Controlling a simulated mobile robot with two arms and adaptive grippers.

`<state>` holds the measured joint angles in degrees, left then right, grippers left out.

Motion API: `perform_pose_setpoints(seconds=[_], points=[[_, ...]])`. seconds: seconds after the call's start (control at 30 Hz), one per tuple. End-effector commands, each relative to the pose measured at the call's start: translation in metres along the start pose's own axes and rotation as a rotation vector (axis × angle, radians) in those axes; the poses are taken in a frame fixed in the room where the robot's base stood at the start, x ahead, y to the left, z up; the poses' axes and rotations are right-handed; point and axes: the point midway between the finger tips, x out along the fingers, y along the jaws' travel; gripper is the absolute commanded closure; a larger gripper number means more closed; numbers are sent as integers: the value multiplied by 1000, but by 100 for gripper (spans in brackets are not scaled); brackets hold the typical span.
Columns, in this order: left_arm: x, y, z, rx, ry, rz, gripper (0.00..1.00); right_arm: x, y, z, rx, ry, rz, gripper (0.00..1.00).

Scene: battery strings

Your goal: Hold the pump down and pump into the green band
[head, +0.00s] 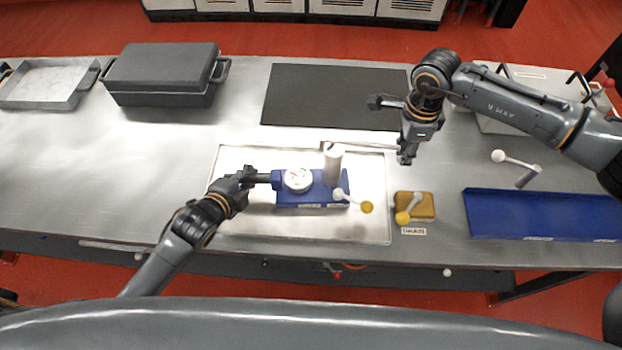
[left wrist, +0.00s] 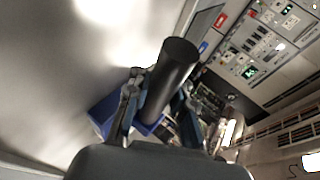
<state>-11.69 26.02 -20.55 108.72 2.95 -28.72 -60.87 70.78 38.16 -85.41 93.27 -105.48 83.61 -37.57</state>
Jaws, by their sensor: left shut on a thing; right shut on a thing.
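The pump has a blue base (head: 312,197) with a round white gauge (head: 298,180), a pale upright cylinder (head: 333,165) and a black side grip (head: 261,178). The gauge's needle and green band are too small to read. My left gripper (head: 247,180) is shut on the black grip at the pump's left; the grip also fills the jaws in the left wrist view (left wrist: 170,78). A thin grey lever (head: 365,148) runs right from the cylinder's top. My right gripper (head: 406,154) is shut at the lever's right end, above the table; its fingertips partly hide the end.
The pump sits on a pale tray (head: 235,222). A yellow block (head: 427,208) and a blue tray (head: 540,222) are to the right, a dark mat (head: 320,95) behind. A grey lidded box (head: 160,75) and metal pan (head: 45,83) stand at the back left. The left tabletop is clear.

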Motion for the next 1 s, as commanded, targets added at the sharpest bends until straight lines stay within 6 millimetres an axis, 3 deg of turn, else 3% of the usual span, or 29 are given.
perform_pose_setpoints(seconds=[0.1,0.13,0.27,0.6,1.0], points=[[0,-2,-3,1,7,-6,100,9,2,4,-3,-2,4,100],[0,-2,-3,1,7,-6,100,9,1,4,-3,-2,3,74],[0,-2,-3,1,6,-6,100,8,1,3,-2,-2,2,47],[0,-2,-1,1,3,-5,100,4,0,2,0,-1,-1,47],[0,-2,0,1,1,-5,100,-41,-1,2,0,-2,-3,47]])
